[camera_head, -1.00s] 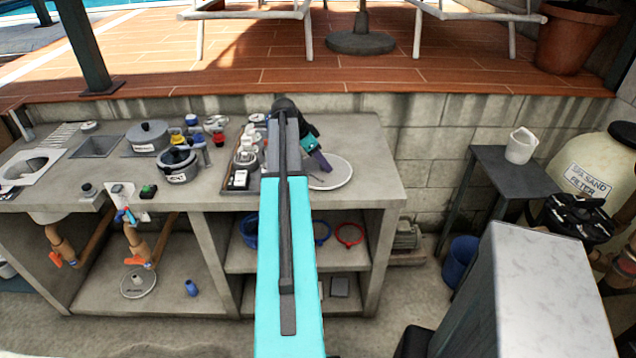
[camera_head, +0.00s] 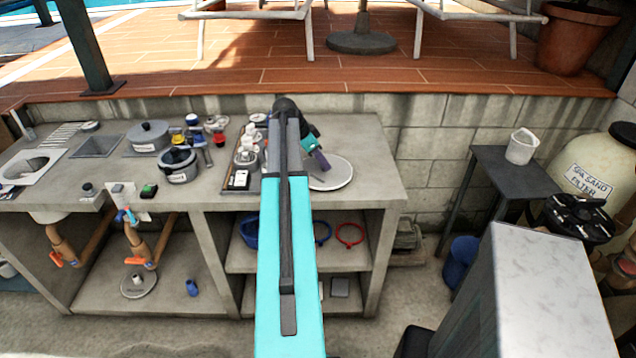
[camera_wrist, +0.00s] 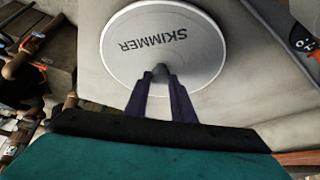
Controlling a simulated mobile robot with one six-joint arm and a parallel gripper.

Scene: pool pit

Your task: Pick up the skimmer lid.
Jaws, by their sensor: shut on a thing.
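The skimmer lid (camera_wrist: 165,45) is a pale round disc marked "SKIMMER", with a small dark knob near its edge closest to the gripper in the wrist view. In the head view the lid (camera_head: 338,175) is at the right part of the concrete counter, partly hidden by my arm and gripper. My gripper (camera_wrist: 161,84) has its two purple fingers shut on the knob; in the head view the gripper (camera_head: 321,162) is over the lid. I cannot tell whether the lid rests on the counter or is just above it.
The concrete counter (camera_head: 372,150) holds a tray of small parts (camera_head: 240,178), grey pots (camera_head: 179,165) and fittings to the left. A block wall (camera_head: 430,135) stands behind. Another round disc (camera_head: 138,290) lies on the lower shelf. A side table (camera_head: 495,165) with a white bucket (camera_head: 522,146) stands right.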

